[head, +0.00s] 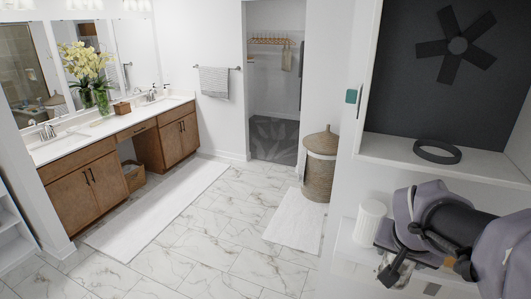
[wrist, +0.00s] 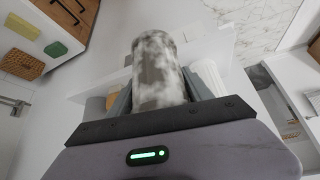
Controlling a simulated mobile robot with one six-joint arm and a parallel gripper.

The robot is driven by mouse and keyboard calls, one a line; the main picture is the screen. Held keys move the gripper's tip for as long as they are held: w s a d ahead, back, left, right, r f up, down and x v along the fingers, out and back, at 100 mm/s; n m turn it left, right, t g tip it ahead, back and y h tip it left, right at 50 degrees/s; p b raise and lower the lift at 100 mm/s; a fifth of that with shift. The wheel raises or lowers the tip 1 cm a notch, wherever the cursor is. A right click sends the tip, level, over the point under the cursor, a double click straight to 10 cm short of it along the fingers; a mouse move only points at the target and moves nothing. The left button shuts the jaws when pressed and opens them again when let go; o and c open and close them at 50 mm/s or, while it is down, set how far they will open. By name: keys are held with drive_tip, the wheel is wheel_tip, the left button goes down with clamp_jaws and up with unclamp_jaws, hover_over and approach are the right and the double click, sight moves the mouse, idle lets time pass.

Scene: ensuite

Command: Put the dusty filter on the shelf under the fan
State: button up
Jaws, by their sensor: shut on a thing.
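The dusty filter, a cylinder mottled grey and white (wrist: 158,65), is between the jaws of my gripper (wrist: 160,95) in the wrist view. In the head view my gripper (head: 392,268) is at the lower right, at the lower white shelf (head: 343,246); the filter is mostly hidden there. I cannot tell whether it touches the shelf. A clean white ribbed filter (head: 370,222) stands upright on that shelf, left of my gripper; it also shows beside the dusty one in the wrist view (wrist: 208,78). The dark fan (head: 457,46) is above, on a dark panel.
A black ring (head: 437,151) lies on the upper white ledge (head: 398,150) directly below the fan. A wicker hamper (head: 320,165) and a white mat (head: 294,219) are on the floor to the left. The marble floor is mostly clear.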

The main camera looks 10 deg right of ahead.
drive_tip(key=w+d, duration=0.4)
drive_tip(key=shift+p, duration=0.35)
drive_tip(key=shift+w+d+r+p, duration=0.1)
drive_tip(key=shift+w+d+p, duration=0.3)
drive_tip(key=shift+w+d, duration=0.6)
drive_tip(key=shift+x, duration=0.85)
drive_tip(key=shift+w+f, duration=0.15)
drive_tip(key=shift+f, duration=0.15)
drive_tip(key=shift+s+a+r, duration=0.1)
drive_tip(key=shift+s+a, duration=0.2)
drive_tip(key=shift+w+b, duration=0.1)
drive_tip(key=shift+b, duration=0.25)
drive_tip(key=o, duration=1.1)
drive_tip(key=shift+d, duration=0.1)
drive_tip(key=shift+o, duration=0.2)
